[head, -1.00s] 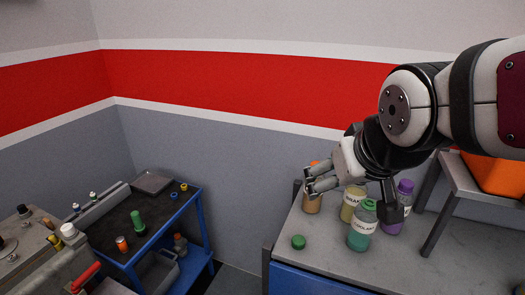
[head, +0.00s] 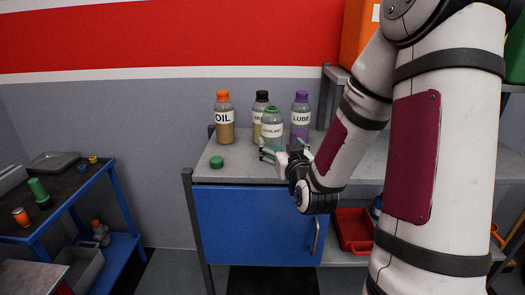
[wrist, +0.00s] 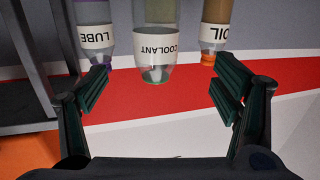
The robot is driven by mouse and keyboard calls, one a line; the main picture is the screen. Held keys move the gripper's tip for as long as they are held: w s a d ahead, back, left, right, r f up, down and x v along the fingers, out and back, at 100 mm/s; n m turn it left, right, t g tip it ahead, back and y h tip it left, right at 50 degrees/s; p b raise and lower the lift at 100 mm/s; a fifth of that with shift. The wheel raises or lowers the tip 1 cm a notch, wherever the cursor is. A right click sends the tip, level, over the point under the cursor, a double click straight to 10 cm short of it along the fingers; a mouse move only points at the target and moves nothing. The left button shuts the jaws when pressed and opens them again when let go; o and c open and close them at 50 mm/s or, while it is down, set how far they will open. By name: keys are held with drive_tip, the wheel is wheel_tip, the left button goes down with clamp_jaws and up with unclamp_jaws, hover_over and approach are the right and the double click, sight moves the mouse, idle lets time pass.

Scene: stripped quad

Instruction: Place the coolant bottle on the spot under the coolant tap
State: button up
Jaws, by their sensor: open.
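The coolant bottle (head: 271,127) stands upright on the grey bench top, in front of the other bottles. It also shows upside down in the wrist view (wrist: 157,45), its label reading COOLANT, between my fingers in the picture. My gripper (head: 271,152) is open, low in front of the bottle; it also shows in the wrist view (wrist: 165,88) with its two fingers wide apart. No contact with the bottle is clear. A green cap (head: 217,162) lies on the bench to the left. I cannot make out the coolant tap or its spot.
The oil bottle (head: 225,120) stands left of the coolant bottle, the lube bottle (head: 300,115) right, and a black-capped bottle (head: 260,105) behind. A blue cabinet front (head: 255,225) is below. A red bin (head: 352,230) is lower right. A blue-framed cart (head: 85,205) is at left.

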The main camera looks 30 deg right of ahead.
sight(277, 133)
drive_tip(key=x, duration=0.3)
drive_tip(key=d+x, duration=0.1)
drive_tip(key=x, duration=0.2)
drive_tip(key=shift+w+d+f+b, duration=0.15)
drive_tip(key=shift+d+b, duration=0.05)
drive_tip(key=shift+b, duration=0.1)
drive_tip(key=shift+a+b+x, duration=0.1)
drive_tip(key=shift+b+x, duration=0.1)
drive_tip(key=shift+x, duration=1.35)
drive_tip(key=shift+a+b+x, duration=0.15)
drive_tip(key=shift+x, duration=1.45)
clamp_jaws()
drive_tip(key=shift+r, duration=0.25)
